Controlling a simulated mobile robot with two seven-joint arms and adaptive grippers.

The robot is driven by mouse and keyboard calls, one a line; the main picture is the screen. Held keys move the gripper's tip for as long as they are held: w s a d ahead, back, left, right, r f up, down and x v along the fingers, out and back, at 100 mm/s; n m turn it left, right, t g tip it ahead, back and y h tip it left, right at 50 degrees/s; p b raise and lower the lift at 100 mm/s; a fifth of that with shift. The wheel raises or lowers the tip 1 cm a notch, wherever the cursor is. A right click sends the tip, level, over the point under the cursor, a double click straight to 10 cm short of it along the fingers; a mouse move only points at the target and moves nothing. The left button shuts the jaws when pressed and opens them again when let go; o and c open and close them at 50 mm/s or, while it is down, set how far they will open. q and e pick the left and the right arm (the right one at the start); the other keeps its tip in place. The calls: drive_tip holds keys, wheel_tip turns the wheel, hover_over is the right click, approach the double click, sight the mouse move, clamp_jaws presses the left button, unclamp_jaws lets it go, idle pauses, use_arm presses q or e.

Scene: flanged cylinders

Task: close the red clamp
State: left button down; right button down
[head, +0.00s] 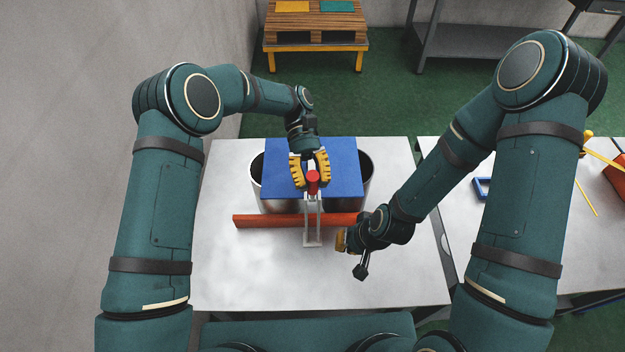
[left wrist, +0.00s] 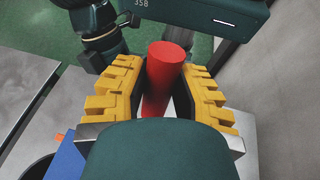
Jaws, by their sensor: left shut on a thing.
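The red clamp has a red handle (head: 313,181) on a grey metal lever frame (head: 312,230), which runs over the orange-red bar in front of the blue plate. The handle points up, toward the head camera. My left gripper (head: 311,174) has its yellow toothed fingers on both sides of the handle and is shut on it. In the left wrist view, the red handle (left wrist: 163,75) stands between the two yellow fingers. My right gripper (head: 350,253) is low over the table, right of the clamp frame. It is seen side-on, and its finger opening cannot be made out.
A blue plate (head: 342,160) lies across two metal cylinders (head: 366,190). The orange-red bar (head: 265,221) lies along their front. The pale table (head: 260,280) is clear at the front. A second table with a blue frame (head: 482,188) stands to the right.

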use_arm(q)
drive_tip(key=shift+w+r, duration=0.1)
drive_tip(key=c, duration=0.8)
unclamp_jaws()
drive_tip(key=shift+o, duration=0.4)
drive_tip(key=shift+w, duration=0.1)
wheel_tip(320, 180, up, 10)
drive_tip(key=shift+f, duration=0.1)
